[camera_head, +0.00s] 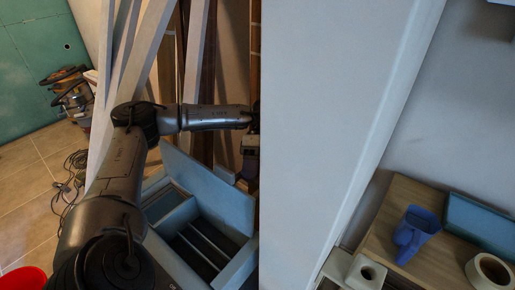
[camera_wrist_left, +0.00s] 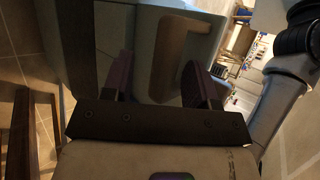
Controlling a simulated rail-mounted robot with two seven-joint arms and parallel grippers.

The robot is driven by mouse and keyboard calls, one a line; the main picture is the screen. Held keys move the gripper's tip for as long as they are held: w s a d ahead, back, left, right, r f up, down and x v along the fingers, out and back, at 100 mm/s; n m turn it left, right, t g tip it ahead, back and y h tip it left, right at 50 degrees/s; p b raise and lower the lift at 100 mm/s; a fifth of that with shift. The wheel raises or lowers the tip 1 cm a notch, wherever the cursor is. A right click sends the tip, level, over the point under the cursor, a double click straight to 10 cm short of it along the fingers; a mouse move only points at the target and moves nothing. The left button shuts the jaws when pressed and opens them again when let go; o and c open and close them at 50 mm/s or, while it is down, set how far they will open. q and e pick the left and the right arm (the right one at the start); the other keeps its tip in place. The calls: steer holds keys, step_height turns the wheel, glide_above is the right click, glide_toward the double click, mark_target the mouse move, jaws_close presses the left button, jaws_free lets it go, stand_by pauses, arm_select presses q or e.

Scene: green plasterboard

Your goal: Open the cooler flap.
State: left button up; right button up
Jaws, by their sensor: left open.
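A pale blue box that looks like the cooler (camera_head: 172,222) stands low in the middle-left of the head view. Its top is open, showing compartments and dark slats inside. A pale blue panel, apparently its flap (camera_head: 205,186), stands tilted up along the far side. My left gripper (camera_head: 250,143) is beyond and above the flap, beside the edge of the big grey panel, partly hidden. In the left wrist view the left gripper (camera_wrist_left: 158,85) has its dark fingers apart. A pale surface with a brownish rounded part (camera_wrist_left: 187,45) lies beyond them; I cannot tell which object it is. My right gripper is not in view.
A large pale grey panel (camera_head: 335,100) fills the middle of the head view close to the left gripper. Leaning boards (camera_head: 122,70) stand behind the left arm. A red bucket (camera_head: 24,279) is at lower left.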

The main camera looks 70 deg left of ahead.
arm_select(q)
steer(key=p+v, duration=1)
steer(key=v, duration=0.2)
steer(key=shift+p, duration=0.35)
steer(key=shift+w+a, duration=0.1)
